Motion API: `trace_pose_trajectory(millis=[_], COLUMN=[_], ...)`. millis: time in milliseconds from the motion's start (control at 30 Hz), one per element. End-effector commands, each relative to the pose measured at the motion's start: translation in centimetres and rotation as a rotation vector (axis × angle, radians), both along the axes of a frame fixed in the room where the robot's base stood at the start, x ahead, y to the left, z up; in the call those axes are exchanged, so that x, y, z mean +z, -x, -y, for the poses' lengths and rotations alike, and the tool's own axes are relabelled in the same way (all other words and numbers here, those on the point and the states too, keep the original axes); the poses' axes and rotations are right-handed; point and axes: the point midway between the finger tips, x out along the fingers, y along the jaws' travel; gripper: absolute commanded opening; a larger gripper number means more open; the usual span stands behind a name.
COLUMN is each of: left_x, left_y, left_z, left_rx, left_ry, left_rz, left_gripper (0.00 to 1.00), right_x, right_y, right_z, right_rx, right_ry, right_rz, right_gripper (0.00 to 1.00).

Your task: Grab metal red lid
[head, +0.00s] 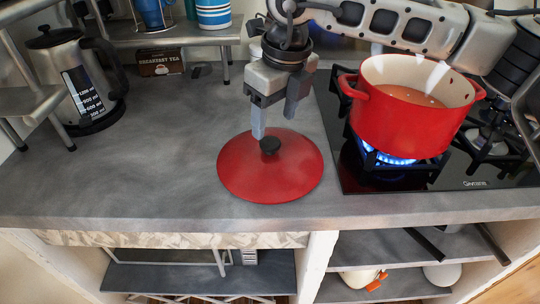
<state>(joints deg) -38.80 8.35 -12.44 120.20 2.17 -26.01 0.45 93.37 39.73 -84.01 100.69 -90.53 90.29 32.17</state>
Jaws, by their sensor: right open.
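The red metal lid (243,172) lies flat on the grey counter, left of the stove. It has a small black knob (270,145) at its centre. My right gripper (275,120) points down just above the lid, with its fingers apart and nothing between them. One finger comes down behind and left of the knob, close to it; I cannot tell whether it touches the lid. The other finger is to the right and higher in the picture. My left gripper is not in view.
A red pot (405,125) stands on a lit burner with blue flame (385,157), right of the lid. A kettle (80,80) stands at the left, near a tea box (159,63) and a shelf with cups. The counter left of the lid is clear.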

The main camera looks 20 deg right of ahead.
Motion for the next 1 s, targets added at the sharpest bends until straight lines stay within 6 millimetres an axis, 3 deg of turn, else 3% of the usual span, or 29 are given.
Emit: trace_pose_trajectory(millis=[167, 500, 733, 767, 967, 1000], left_x=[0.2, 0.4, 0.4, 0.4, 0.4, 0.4], left_y=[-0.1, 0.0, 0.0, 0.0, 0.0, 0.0], left_z=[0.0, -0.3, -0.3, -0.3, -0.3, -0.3], left_rx=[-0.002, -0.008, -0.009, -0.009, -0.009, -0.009], left_ry=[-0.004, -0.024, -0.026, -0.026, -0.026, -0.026], left_rz=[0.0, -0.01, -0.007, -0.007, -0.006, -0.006], left_gripper=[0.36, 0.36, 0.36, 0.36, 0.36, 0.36], right_x=[-1.1, -5.4, -5.7, -5.7, -5.6, -5.6], right_y=[-0.1, -0.6, -0.7, -0.7, -0.7, -0.7], right_z=[-0.1, -0.5, -0.5, -0.5, -0.5, -0.5], right_rx=[0.001, 0.0, 0.0, 0.0, 0.0, 0.0], right_ry=[0.0, 0.0, -0.001, -0.001, -0.001, -0.001], right_rz=[-0.002, -0.001, 0.0, 0.0, 0.0, 0.0], right_gripper=[0.61, 0.61, 0.61, 0.58, 0.03, 0.0])
